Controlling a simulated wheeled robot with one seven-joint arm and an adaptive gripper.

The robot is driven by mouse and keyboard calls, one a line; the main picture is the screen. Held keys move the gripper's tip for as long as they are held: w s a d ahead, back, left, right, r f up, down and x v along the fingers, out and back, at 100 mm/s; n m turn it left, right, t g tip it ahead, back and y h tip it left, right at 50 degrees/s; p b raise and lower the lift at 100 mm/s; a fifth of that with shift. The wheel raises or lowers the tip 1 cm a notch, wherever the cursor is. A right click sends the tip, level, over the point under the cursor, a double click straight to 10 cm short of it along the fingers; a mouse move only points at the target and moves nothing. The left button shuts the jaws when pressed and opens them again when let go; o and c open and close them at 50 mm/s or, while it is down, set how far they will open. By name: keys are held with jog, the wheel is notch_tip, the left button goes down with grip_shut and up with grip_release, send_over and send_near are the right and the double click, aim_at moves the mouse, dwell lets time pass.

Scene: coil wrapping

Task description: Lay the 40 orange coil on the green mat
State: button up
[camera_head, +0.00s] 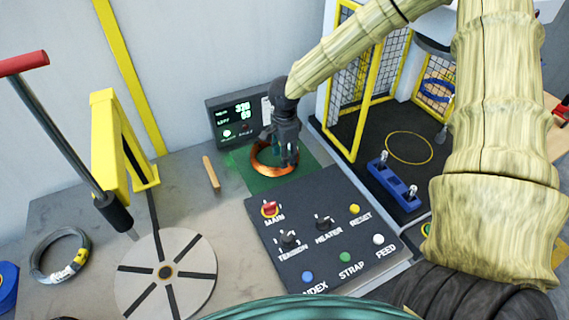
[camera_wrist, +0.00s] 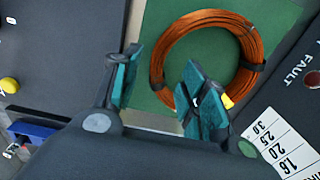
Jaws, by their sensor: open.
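The orange coil (camera_head: 268,162) lies on the green mat (camera_head: 240,180), under my gripper (camera_head: 283,160). In the wrist view the coil (camera_wrist: 164,38) shows as a wound copper-orange ring with dark ties and a small yellow tag, and the green mat (camera_wrist: 205,50) shows inside and around it. My gripper (camera_wrist: 158,90) is open, its two teal-padded fingers apart. One finger overlaps the lower edge of the coil in that view; the other is to the left, clear of the coil. I cannot tell whether a finger touches the coil. No number on the coil is readable.
A black control panel (camera_head: 300,265) with knobs and buttons is in front of the mat. A display box (camera_head: 228,143) stands behind it, and a wooden stick (camera_head: 211,172) lies to its left. A dark coil (camera_head: 40,262) and a round turntable (camera_head: 140,285) are further left.

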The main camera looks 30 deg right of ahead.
notch_tip(320, 180, up, 6)
jog(key=b, duration=0.1)
dwell(0.8)
